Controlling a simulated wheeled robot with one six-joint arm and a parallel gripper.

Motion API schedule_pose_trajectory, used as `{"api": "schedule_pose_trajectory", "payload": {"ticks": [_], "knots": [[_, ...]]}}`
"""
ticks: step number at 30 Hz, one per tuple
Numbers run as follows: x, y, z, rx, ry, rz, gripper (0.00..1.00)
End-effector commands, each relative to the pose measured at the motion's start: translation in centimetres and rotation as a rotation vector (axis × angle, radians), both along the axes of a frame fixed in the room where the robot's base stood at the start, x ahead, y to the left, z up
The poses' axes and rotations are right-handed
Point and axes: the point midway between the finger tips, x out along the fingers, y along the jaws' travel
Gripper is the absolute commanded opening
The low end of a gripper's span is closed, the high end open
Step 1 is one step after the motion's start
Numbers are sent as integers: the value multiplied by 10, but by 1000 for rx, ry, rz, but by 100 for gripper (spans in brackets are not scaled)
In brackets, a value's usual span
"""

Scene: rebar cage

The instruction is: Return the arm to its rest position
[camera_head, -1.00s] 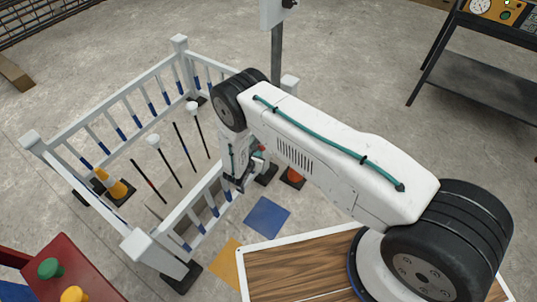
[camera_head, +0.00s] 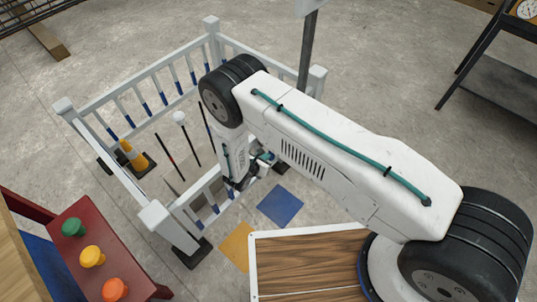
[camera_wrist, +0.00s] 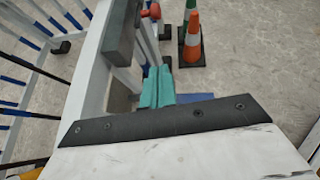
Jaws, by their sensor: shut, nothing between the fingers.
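My arm stretches from the lower right to the middle in the head view, bent at a black joint, with its last link hanging down. My gripper (camera_head: 240,183) is at the lower end of that link, small and partly hidden by the arm. It looks shut and holds nothing. It hangs close to the near rail of a white fenced enclosure (camera_head: 155,216), above the floor; I cannot tell whether it touches the rail. The wrist view shows a white rail close by and teal parts (camera_wrist: 156,88) beyond a dark plate.
A red bench with coloured knobs (camera_head: 92,256) is at lower left. Cones (camera_wrist: 192,42) stand beyond the rail. A blue floor square (camera_head: 280,206) lies near the wooden-topped platform (camera_head: 310,262). Open floor lies behind.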

Motion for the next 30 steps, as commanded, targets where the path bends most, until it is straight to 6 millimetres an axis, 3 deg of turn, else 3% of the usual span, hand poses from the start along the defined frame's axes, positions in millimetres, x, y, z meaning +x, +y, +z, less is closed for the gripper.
{"api": "schedule_pose_trajectory", "payload": {"ticks": [19,22,25,26,30], "knots": [[-3,3,2,0,-2,2,0],[-8,-4,3,-5,-7,-38,0],[-26,-24,3,-28,3,-113,0],[-33,-32,5,-36,7,-145,0],[-48,-54,53,-33,-24,-343,0]]}}
